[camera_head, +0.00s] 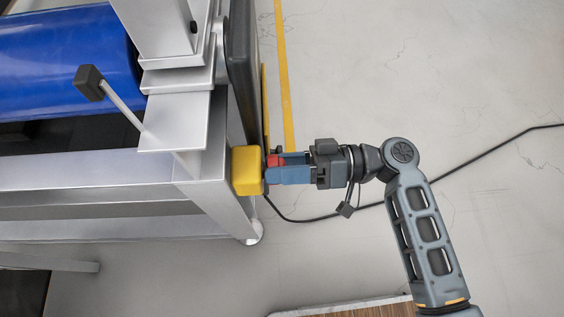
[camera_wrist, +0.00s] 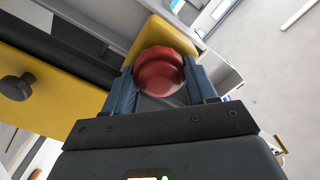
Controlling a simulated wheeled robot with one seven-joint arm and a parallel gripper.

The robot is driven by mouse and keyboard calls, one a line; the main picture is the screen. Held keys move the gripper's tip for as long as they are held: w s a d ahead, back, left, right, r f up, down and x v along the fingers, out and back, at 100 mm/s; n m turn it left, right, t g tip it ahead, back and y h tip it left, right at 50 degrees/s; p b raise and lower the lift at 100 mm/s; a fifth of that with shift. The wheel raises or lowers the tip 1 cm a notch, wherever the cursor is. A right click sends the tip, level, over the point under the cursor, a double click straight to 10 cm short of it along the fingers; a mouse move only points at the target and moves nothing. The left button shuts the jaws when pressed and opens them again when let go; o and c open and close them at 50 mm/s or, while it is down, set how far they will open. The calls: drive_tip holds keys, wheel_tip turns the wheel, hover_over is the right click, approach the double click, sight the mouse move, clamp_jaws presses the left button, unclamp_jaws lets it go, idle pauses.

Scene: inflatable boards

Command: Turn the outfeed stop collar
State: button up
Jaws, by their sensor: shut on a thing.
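The stop collar is a red, faceted knob (camera_wrist: 160,72) on the face of a yellow box (camera_head: 247,171). The box is fixed to the corner of a metal machine frame, and it also shows in the wrist view (camera_wrist: 158,32). My gripper (camera_head: 275,170) reaches in from the right, level with the box. Its blue fingers sit on either side of the red collar and are shut on it, as the wrist view (camera_wrist: 160,82) shows. In the head view the fingers hide most of the collar, leaving a small red part visible.
A blue roller (camera_head: 65,62) lies in the metal frame (camera_head: 215,190) at left. A black-knobbed lever (camera_head: 90,82) sticks up there. A black cable (camera_head: 480,168) crosses the floor behind my arm. A wooden-topped surface (camera_head: 350,309) is at the bottom. The floor at right is open.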

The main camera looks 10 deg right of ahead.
drive_tip(key=shift+c, duration=0.5)
drive_tip(key=m+p, duration=0.2)
drive_tip(key=shift+w+r+m+p, duration=0.1)
drive_tip(key=shift+r+m+p, duration=0.05)
drive_tip(key=shift+m+p, duration=1.4)
drive_tip(key=shift+m, duration=0.45)
drive_tip(key=shift+f, duration=0.25)
drive_tip(key=o, duration=1.1)
drive_tip(key=shift+c, duration=0.2)
